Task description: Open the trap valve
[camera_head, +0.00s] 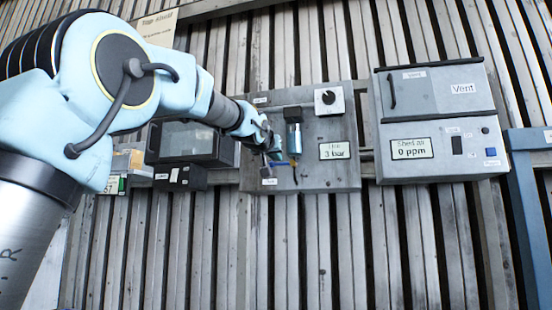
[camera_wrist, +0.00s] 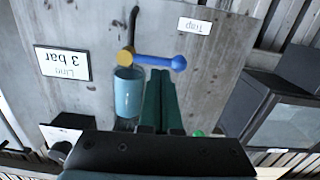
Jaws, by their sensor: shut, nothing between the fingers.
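In the wrist view, which is upside down, the trap valve has a blue lever (camera_wrist: 160,62) with a round knob, running sideways from a brass-coloured pivot (camera_wrist: 125,57). A blue cylindrical bowl (camera_wrist: 129,92) adjoins the pivot, and a dark tube leads away on the other side. A small "Trap" label (camera_wrist: 195,25) is beside it. My gripper (camera_wrist: 160,75) is shut and empty, its green fingertips close to the lever; I cannot tell whether they touch. In the head view, my gripper (camera_head: 273,148) is in front of the panel beside the blue bowl (camera_head: 293,136), partly hiding the valve.
The grey panel (camera_head: 340,105) carries a dial (camera_head: 328,98) and a "Line 3 bar" display (camera_head: 338,150). To the right is a vent box (camera_head: 435,120) reading 0 ppm. To the left, a dark windowed box (camera_head: 187,140) stands close to my wrist.

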